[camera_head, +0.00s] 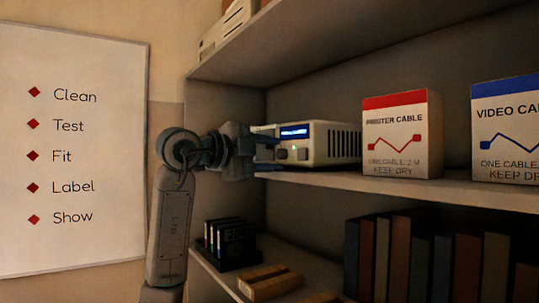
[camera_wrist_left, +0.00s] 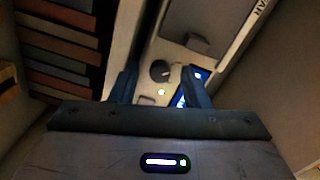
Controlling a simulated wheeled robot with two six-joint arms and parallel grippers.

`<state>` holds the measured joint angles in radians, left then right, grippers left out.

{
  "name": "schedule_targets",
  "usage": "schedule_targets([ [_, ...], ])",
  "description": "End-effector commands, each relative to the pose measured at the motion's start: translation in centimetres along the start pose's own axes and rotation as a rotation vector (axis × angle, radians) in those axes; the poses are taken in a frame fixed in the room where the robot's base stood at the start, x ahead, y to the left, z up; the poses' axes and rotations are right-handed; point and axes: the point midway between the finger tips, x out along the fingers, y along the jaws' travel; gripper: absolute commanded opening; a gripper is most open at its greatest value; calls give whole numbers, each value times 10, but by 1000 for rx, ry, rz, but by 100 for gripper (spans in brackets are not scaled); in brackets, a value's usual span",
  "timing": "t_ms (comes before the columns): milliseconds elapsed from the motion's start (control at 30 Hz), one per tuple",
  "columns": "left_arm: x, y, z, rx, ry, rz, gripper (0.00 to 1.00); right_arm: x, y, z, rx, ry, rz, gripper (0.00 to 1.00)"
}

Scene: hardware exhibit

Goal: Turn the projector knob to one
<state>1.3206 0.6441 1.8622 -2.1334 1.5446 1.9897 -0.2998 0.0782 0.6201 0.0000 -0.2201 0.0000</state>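The projector (camera_head: 335,143) is a pale box with a lit blue display and side vents, standing on the middle shelf. Its front also shows in the left wrist view, with a dark round knob (camera_wrist_left: 160,71), a small lit button and part of the blue display. My left gripper (camera_head: 268,150) is in front of the projector's front face in the head view. In the wrist view its two fingers (camera_wrist_left: 158,80) are apart, with the knob seen in the gap between them. I cannot tell whether either finger touches the knob. My right gripper is out of view.
A red-topped cable box (camera_head: 402,135) and a blue-topped cable box (camera_head: 506,130) stand right of the projector on the shelf (camera_head: 345,182). Books (camera_head: 440,262) fill the lower right. A dark rack (camera_head: 230,245) stands lower left. A whiteboard (camera_head: 75,240) hangs at left.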

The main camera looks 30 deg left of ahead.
Motion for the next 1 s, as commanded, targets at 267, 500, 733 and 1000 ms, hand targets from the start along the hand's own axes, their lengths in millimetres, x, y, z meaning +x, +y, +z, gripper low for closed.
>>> schedule_targets([
  [267, -19, 3, 2, 4, -3, -3, 42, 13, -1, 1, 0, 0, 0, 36],
  [500, -68, 4, 2, 3, -4, -5, 42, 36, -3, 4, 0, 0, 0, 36],
  [733, -101, 2, 2, 1, -1, -2, 42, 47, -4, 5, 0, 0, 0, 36],
  [1000, -109, 0, 1, 0, 0, 0, 42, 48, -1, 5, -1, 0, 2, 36],
])
